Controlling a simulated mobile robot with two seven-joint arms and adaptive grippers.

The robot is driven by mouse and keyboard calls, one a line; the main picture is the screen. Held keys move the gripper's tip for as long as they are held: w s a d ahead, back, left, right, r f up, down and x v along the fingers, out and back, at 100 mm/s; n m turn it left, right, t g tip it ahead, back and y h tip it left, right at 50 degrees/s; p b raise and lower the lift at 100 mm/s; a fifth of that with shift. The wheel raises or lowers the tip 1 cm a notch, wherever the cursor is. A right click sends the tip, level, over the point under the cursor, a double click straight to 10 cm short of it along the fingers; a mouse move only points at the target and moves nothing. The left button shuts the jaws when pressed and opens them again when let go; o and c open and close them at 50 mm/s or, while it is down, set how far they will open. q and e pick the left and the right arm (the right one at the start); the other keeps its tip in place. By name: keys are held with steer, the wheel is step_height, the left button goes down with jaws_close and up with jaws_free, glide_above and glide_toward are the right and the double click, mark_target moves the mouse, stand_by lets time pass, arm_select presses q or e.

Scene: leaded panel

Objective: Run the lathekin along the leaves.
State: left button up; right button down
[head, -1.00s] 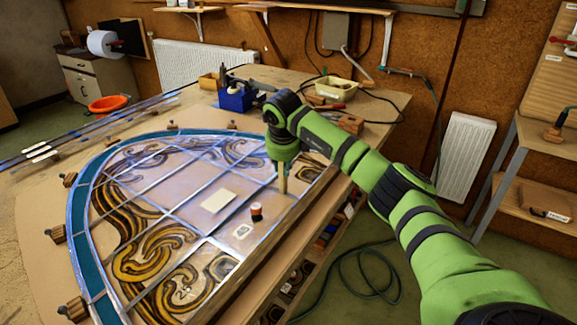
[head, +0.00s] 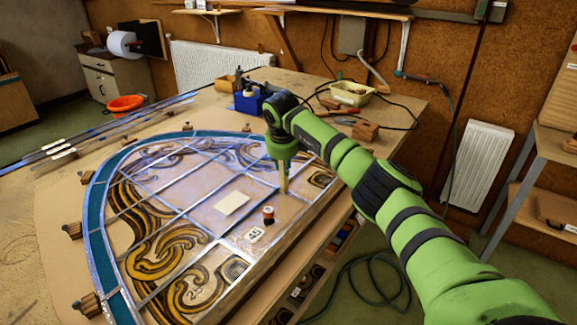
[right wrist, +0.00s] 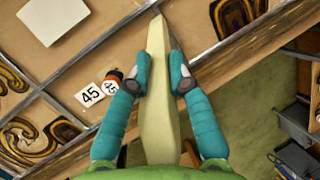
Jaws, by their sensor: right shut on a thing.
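The leaded panel (head: 157,205) lies flat on the workbench, with a teal curved border, lead strips and swirling amber-and-black glass. My right gripper (head: 283,165) is over the panel's right part, pointing down. In the right wrist view the right gripper (right wrist: 160,80) is shut on the lathekin (right wrist: 158,115), a pale tapered stick. The lathekin also shows in the head view (head: 283,184), its lower end at the panel near a lead strip; I cannot tell whether it touches. My left gripper is out of view.
A blue box (head: 250,102) and a cream tub (head: 351,94) stand at the back.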

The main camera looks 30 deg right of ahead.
steer(key=w, duration=0.1)
steer(key=w+a, duration=0.1)
steer(key=shift+w+a, duration=0.15)
steer(key=shift+w, duration=0.2)
stand_by(0.4)
step_height(320, 180, up, 5)
steer(key=p, duration=0.3)
steer(key=shift+p, duration=0.3)
